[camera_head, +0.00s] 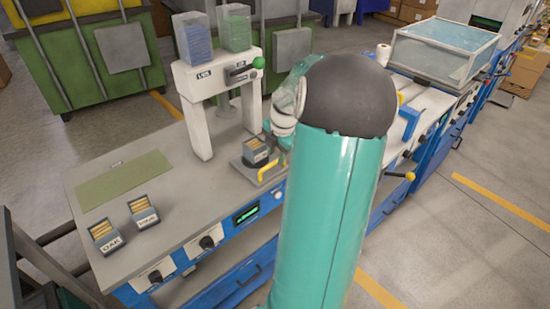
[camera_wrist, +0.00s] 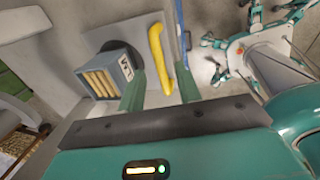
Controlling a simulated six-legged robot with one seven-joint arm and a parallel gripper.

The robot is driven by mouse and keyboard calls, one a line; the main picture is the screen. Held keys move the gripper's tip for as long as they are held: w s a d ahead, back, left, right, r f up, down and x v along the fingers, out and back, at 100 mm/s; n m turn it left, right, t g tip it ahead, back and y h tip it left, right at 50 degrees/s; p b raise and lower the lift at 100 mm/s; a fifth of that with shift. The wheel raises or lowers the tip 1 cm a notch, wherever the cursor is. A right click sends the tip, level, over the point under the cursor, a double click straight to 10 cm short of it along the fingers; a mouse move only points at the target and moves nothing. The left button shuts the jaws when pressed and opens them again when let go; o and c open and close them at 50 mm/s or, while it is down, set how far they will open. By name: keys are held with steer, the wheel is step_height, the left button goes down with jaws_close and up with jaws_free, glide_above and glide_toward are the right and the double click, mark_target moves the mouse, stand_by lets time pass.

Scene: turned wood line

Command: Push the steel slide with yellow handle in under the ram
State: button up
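The steel slide (camera_head: 243,173) lies on the bench in front of the white press, pulled out from under the ram (camera_head: 226,108). A small dark box (camera_head: 255,151) of wooden pieces sits on it; in the wrist view the box (camera_wrist: 106,73) shows a white label. The slide's yellow handle (camera_head: 269,169) faces the front edge. In the wrist view my gripper (camera_wrist: 160,85) is open, with the yellow handle (camera_wrist: 156,50) between its fingers and gaps visible on both sides. In the head view my arm hides the fingers.
The press (camera_head: 192,110) has a green-knobbed lever (camera_head: 258,63) and two clear bins on top. Boxes labelled OAK (camera_head: 104,236) and another box (camera_head: 143,212) stand left on the bench near a green mat (camera_head: 125,178). A glass-topped case (camera_head: 440,52) stands right.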

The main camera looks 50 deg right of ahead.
steer(key=shift+w+f, duration=0.25)
steer(key=shift+f, duration=0.9)
jaws_close()
steer(key=shift+w, duration=0.1)
